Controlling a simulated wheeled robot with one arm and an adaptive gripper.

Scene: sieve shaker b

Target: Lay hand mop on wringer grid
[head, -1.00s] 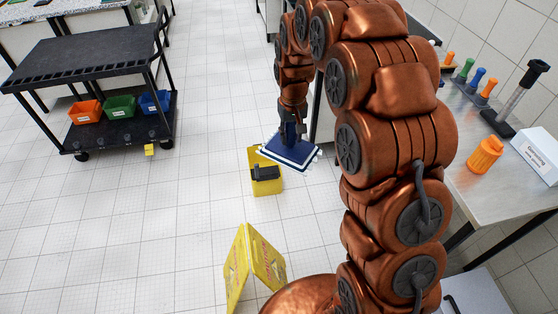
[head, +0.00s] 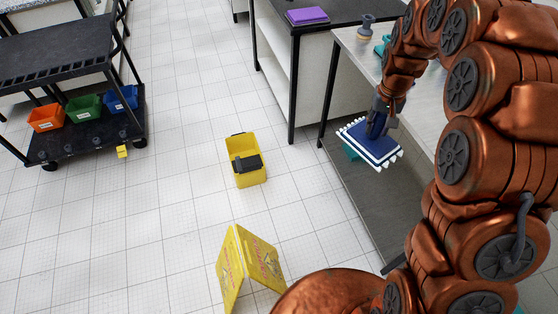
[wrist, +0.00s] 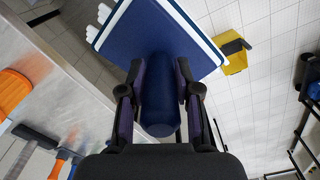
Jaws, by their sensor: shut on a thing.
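The hand mop (head: 368,145) has a flat blue pad with a white fringe and a blue handle. My gripper (head: 378,118) is shut on the handle and holds the mop in the air, pad down and tilted. In the wrist view, the handle (wrist: 160,95) is between both fingers. The yellow bucket (head: 253,178) stands on the floor to the left of the mop, apart from it. A dark piece, seemingly the wringer grid (head: 247,163), sits across its front part. The bucket also shows beyond the pad in the wrist view (wrist: 236,62).
A yellow folding floor sign (head: 238,262) stands in front of the bucket. A steel-topped bench (head: 350,45) is at right, close to the mop. A black cart (head: 60,50) with coloured bins is at left.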

